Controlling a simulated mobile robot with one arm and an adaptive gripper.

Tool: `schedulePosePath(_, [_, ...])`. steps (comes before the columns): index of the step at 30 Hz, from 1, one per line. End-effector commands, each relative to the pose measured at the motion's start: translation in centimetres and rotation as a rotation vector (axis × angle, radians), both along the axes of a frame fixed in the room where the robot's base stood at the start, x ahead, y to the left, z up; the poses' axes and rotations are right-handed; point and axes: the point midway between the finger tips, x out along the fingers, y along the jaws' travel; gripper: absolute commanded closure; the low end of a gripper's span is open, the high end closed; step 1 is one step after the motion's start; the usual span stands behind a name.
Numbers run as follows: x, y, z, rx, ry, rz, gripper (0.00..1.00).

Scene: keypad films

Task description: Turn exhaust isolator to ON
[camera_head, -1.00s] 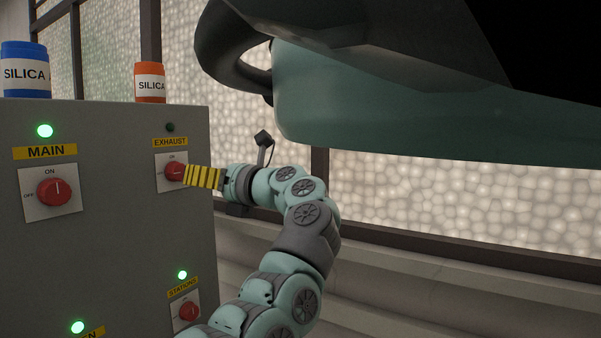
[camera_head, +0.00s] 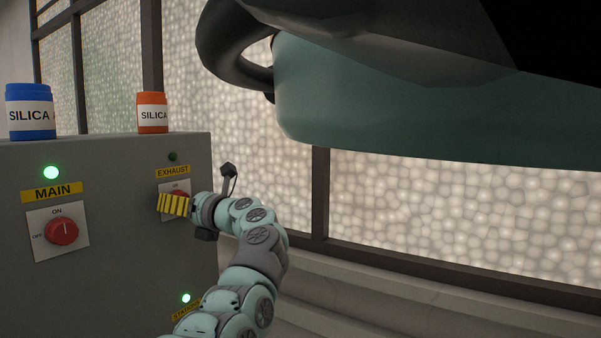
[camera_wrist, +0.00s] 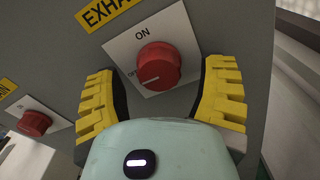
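The exhaust isolator is a red round knob (camera_wrist: 158,66) on a white plate, with ON above it and OFF at its left. In the wrist view, its white mark lies at the lower left, on the OFF side. In the head view, the knob (camera_head: 180,194) is partly hidden behind my yellow fingers. The exhaust lamp (camera_head: 172,157) is dark. My gripper (camera_wrist: 160,74) is open, with one finger on each side of the knob and visible gaps between. In the head view, my gripper (camera_head: 174,205) is in front of the switch plate's lower part.
The main isolator (camera_head: 61,231) sits to the left, its lamp (camera_head: 51,173) lit green. The stations lamp (camera_head: 186,298) is lit below. Blue (camera_head: 30,112) and orange (camera_head: 152,113) silica jars stand on the cabinet (camera_head: 120,200). A window (camera_head: 450,215) is at the right.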

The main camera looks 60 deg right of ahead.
Motion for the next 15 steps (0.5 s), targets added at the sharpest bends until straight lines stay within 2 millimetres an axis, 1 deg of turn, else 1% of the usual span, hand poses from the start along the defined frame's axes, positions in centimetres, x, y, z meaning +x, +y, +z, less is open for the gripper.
schedulePosePath(1, [0.03,0.03,0.01,0.000,0.000,0.001,0.35])
schedulePosePath(2, [0.03,0.03,0.01,0.000,0.000,0.001,0.38])
schedulePosePath(15, [0.01,0.02,0.03,0.000,0.000,0.001,0.84])
